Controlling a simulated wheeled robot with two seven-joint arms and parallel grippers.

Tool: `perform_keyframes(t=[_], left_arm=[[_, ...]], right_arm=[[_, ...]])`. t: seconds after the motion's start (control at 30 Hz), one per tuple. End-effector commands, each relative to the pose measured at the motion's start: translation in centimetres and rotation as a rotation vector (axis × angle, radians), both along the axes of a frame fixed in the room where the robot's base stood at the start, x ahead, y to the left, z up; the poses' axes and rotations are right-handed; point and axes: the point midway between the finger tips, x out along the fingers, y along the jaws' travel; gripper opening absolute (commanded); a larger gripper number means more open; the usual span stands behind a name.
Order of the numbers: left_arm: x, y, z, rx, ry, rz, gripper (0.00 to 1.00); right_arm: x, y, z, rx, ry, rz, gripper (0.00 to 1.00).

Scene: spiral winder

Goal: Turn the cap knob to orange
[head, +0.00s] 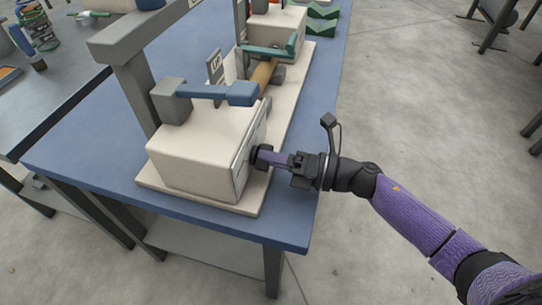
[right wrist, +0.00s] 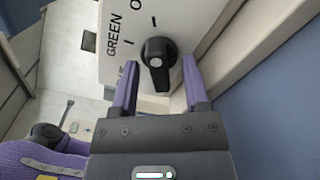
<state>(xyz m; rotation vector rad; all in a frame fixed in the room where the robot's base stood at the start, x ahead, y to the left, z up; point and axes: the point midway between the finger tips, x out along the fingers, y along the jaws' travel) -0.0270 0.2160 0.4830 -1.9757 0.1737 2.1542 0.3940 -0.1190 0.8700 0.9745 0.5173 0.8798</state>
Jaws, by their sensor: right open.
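The cap knob (right wrist: 158,52) is black and sits on the white panel (right wrist: 178,22) of the machine. Its bar, with a small white mark, points toward the bottom of the right wrist view. The panel reads GREEN, with a label starting with O cut off at the top edge. A third label is mostly hidden behind a finger. My right gripper (right wrist: 160,66) is open, its purple fingers on either side of the knob, with visible gaps. In the head view my right gripper (head: 272,158) reaches the panel on the machine's right end. My left gripper is not in view.
The cream machine housing (head: 195,145) stands on a pale base on the blue table (head: 95,175). A blue bar (head: 215,93) lies above it, and a grey post (head: 135,90) rises behind. Open floor (head: 400,110) lies to the right of the table.

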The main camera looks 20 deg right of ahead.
Motion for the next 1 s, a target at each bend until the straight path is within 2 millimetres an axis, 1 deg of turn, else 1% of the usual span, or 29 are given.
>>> perform_keyframes(t=[0.13, 0.3, 0.43, 0.57, 1.0], left_arm=[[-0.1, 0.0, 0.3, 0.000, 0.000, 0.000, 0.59], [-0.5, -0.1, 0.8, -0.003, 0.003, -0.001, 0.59], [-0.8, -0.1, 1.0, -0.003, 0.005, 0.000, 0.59], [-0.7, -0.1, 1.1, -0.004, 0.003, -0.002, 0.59], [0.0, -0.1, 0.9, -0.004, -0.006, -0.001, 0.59]], right_arm=[[-1.4, -2.1, 0.0, -0.003, 0.004, -0.002, 0.59], [-3.8, -5.5, 0.0, -0.002, 0.005, -0.002, 0.59], [-5.0, -7.3, 0.0, -0.002, 0.004, -0.001, 0.59], [-5.4, -7.9, 0.0, -0.001, 0.002, 0.000, 0.59], [-5.3, -7.9, 0.0, -0.001, 0.001, 0.000, 0.59]])
